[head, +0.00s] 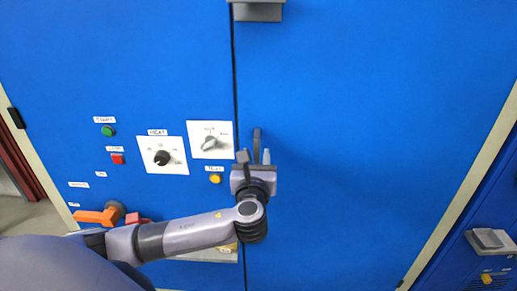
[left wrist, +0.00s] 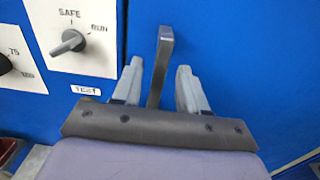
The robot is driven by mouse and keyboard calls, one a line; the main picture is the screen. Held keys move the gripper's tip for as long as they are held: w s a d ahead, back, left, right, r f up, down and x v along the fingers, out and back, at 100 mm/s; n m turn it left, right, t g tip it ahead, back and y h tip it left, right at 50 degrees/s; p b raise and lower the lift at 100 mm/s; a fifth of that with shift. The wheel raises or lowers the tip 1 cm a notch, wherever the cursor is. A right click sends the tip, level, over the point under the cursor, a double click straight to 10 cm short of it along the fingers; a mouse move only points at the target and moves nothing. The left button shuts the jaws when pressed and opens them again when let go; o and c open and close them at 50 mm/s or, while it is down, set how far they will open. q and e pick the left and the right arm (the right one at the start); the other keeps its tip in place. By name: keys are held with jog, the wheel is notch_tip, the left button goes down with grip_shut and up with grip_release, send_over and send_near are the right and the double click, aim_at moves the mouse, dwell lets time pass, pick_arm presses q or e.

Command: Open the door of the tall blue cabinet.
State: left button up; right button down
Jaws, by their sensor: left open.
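The tall blue cabinet fills the head view, with its wide plain door (head: 350,130) on the right of a thin dark vertical seam. The door looks closed. A dark grey upright handle (head: 257,140) stands near the seam. My left gripper (head: 255,157) is open at the handle. In the left wrist view the handle (left wrist: 163,55) shows between the two grey fingers of my left gripper (left wrist: 159,82), with a gap on each side. The handle's lower end is hidden behind the gripper body. My right gripper is not in view.
Left of the seam is a control panel with a SAFE/RUN switch (head: 210,142), a HEAT dial (head: 162,157), and green, red and yellow buttons. An orange handle (head: 100,216) sits lower left, close to my arm. Another blue cabinet (head: 490,220) stands at the right.

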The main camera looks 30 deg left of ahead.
aim_at(257, 152)
pick_arm(q)
jog(key=shift+x, duration=1.75)
jog(key=shift+d, duration=0.1)
grip_shut()
jog(key=shift+s+d, duration=0.1)
jog(key=shift+s, duration=0.05)
